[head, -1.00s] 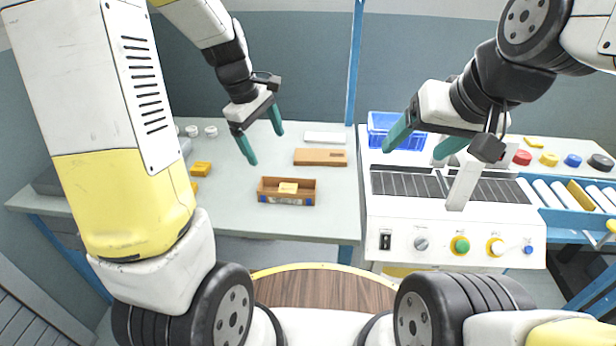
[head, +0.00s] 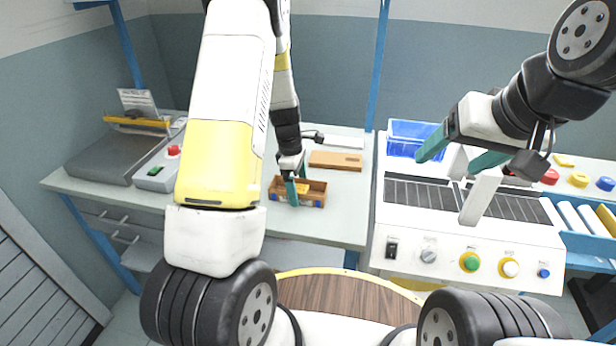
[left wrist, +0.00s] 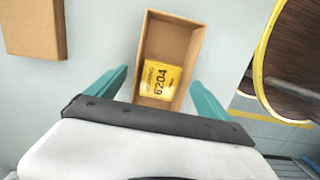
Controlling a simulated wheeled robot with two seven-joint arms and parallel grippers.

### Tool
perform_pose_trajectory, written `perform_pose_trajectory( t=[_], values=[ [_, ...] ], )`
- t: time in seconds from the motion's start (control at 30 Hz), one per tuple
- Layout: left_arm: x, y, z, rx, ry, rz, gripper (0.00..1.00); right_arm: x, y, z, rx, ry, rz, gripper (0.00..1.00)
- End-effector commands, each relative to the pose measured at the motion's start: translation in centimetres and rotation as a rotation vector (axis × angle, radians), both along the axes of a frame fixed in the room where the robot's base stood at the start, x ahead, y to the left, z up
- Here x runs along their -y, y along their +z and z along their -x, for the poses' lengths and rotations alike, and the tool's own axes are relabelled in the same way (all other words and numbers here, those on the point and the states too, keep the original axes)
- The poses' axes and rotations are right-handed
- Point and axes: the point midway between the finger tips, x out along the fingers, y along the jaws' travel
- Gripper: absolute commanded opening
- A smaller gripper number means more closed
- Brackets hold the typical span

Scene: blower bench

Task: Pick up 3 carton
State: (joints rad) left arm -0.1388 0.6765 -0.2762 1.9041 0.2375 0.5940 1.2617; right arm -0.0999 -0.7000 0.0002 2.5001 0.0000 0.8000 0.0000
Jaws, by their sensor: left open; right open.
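An open brown carton (head: 315,201) stands on the pale bench in the head view. It also shows in the left wrist view (left wrist: 174,40). A small yellow carton marked 6204 (left wrist: 160,78) lies inside it, toward its near end; in the head view the yellow carton (head: 302,188) is partly hidden by a finger. My left gripper (head: 297,180) is open over the open carton. In the left wrist view its teal fingers (left wrist: 161,80) stand on either side of the carton. My right gripper (head: 464,154) is open and empty above the white machine.
A flat brown box (head: 336,161) lies just behind the open carton. A blue bin (head: 408,138) and the white machine (head: 470,245) stand to the right. A grey scale-like device (head: 105,158) is at the left. Bench between the carton and machine is clear.

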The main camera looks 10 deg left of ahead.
Motion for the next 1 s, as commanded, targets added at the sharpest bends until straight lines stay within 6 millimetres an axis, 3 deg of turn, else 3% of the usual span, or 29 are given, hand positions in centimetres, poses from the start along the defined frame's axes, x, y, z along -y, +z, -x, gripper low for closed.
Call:
perform_pose_trajectory(
  t=[0.1,0.33,0.67,1.0],
  values=[
    [0.11,-0.95,0.02,0.000,0.000,0.000,0.91,0.00,0.00,0.00,0.000,0.000,0.000,0.74],
    [0.13,-1.02,-0.01,0.002,-0.001,0.000,0.91,0.00,0.00,0.00,0.000,0.000,0.000,0.74],
    [0.13,-0.99,-0.03,0.002,-0.002,0.000,0.26,0.00,0.01,-0.01,0.000,0.000,0.000,0.74],
    [0.14,-0.72,-0.07,0.003,-0.002,0.000,0.23,0.00,0.00,0.00,0.000,0.000,0.000,0.74]
  ],
)
